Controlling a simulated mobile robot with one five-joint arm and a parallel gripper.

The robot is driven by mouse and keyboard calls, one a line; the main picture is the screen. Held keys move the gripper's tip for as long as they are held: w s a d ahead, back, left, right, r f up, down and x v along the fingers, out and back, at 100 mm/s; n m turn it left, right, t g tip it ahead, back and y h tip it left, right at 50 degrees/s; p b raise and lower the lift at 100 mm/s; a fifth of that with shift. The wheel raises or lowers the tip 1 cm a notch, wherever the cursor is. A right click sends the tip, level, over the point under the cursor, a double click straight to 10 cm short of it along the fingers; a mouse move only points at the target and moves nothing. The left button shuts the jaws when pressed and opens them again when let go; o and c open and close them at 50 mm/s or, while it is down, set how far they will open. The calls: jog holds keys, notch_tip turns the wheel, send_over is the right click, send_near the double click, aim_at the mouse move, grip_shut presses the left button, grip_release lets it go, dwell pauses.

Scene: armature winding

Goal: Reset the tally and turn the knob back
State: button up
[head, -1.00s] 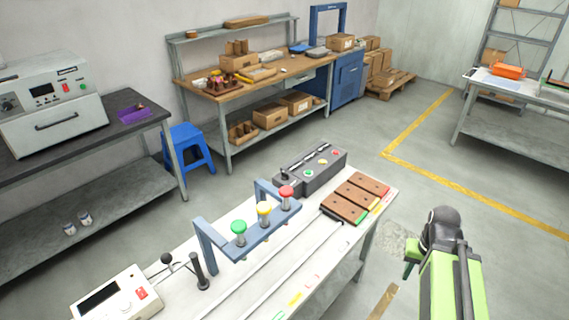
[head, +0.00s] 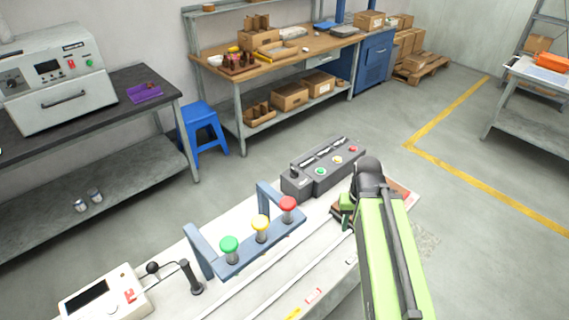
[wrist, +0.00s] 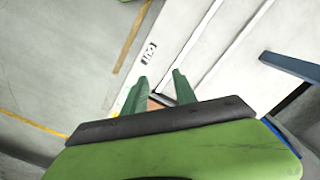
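A white box with a dark display (head: 88,296) sits at the near left end of the white bench in the head view; it looks like the tally. Red marks or buttons (head: 130,295) show on its right side. Its knob is too small to make out clearly. My gripper (wrist: 161,92) is open in the wrist view, its two green fingers apart with nothing held between them. In the head view my green arm reaches over the bench's right end, well away from the box, and mostly hides the gripper.
A blue-grey frame (head: 262,250) carries green, yellow and red buttons mid-bench. A black-knobbed lever and post (head: 194,285) stand beside the white box. A dark control box (head: 323,168) is at the back edge. Brown blocks (head: 400,190) are partly hidden by my arm.

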notch_tip(320, 180, up, 14)
jog(key=n+p, duration=0.9)
jog(key=p, duration=0.5)
send_over(295, 170)
notch_tip(295, 170, down, 18)
jog(key=b, duration=1.8)
jog(key=shift+a+r, duration=0.1)
jog(key=shift+r, duration=0.1)
jog(key=shift+c, duration=0.4)
grip_shut()
